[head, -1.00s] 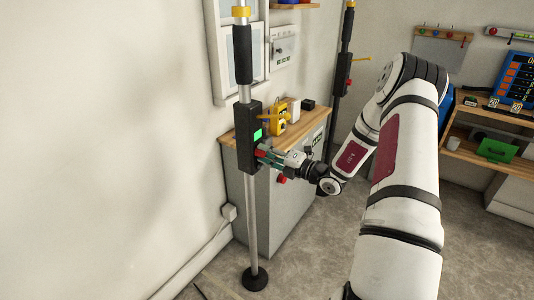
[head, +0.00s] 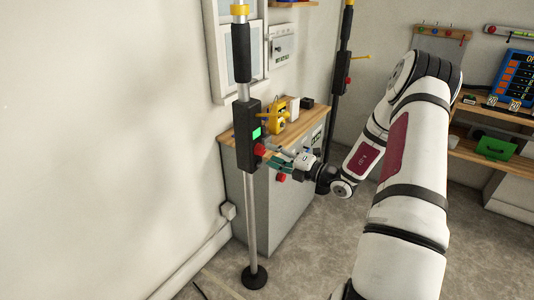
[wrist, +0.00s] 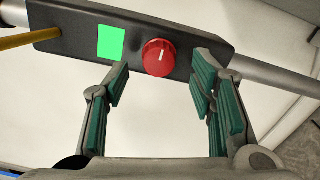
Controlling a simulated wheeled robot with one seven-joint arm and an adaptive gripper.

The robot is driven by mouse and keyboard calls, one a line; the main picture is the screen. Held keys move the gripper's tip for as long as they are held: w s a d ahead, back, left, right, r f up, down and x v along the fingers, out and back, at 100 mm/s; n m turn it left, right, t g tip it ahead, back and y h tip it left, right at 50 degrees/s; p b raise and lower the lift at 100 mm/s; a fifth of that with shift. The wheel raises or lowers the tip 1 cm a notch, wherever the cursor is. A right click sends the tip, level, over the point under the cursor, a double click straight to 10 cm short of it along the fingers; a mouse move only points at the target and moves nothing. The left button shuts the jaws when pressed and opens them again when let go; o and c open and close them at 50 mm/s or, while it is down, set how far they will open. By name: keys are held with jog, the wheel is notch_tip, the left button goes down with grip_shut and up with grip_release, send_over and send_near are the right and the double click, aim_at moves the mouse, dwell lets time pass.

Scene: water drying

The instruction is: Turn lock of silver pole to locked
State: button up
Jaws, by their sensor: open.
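The silver pole (head: 249,205) stands upright on a round black foot, with a black lock box (head: 244,135) around it. The box carries a lit green square (head: 257,133) and a red round knob (head: 260,149). In the wrist view the knob (wrist: 159,57) has a short white mark pointing roughly up, beside the green square (wrist: 111,43). My gripper (wrist: 162,85) is open and empty, its green-padded fingers pointing at the box, with the knob between and beyond the tips. In the head view my gripper (head: 277,160) is just right of the knob, apart from it.
A yellow lever (wrist: 28,38) sticks out of the box. Behind the pole is a grey cabinet (head: 285,200) with a wooden top holding a yellow device (head: 277,122). A second, black pole (head: 335,110) stands farther back.

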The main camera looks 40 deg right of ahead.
jog(key=v, duration=0.8)
jog(key=shift+s, duration=0.3)
jog(key=shift+r, duration=0.1)
